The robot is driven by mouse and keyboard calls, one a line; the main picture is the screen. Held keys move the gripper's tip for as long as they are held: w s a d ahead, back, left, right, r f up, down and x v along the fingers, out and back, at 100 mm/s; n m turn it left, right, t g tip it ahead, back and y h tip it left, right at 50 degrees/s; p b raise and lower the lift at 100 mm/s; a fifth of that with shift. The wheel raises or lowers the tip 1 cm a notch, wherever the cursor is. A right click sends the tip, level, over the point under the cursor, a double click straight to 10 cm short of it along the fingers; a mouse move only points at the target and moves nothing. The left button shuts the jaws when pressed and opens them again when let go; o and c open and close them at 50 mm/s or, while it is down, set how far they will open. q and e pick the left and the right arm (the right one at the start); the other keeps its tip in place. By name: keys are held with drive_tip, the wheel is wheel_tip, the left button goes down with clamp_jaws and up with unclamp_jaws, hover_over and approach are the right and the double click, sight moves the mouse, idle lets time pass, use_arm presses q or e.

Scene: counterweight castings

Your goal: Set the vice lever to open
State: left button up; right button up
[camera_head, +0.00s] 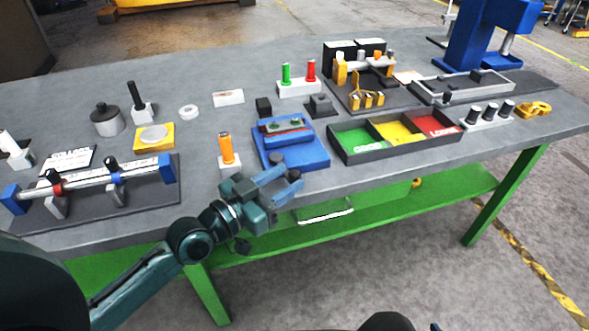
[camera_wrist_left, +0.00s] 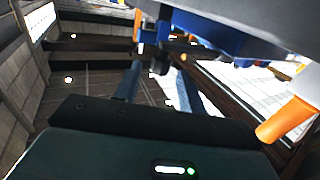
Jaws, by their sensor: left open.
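A blue vice (camera_head: 290,137) sits on a blue base plate near the front edge of the table, in the middle of the head view. Small red and green parts show on its top; I cannot make out its lever or the lever's position. My left gripper (camera_head: 281,181) is in front of the vice, near the table's front edge, with its two blue fingers apart and nothing between them. It appears apart from the vice. The left wrist view is tilted, and I cannot pick out the lever there. My right gripper is not in view.
An orange handle (camera_head: 226,149) on a white block stands left of the vice. A three-part tray (camera_head: 346,154) with green, yellow and red compartments lies to its right. A rod fixture (camera_head: 146,201) is at the left. Behind the vice are a black block (camera_head: 263,105) and red and green pegs.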

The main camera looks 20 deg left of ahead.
sight(290, 177)
use_arm(q)
drive_tip(key=shift+x, duration=1.55)
clamp_jaws()
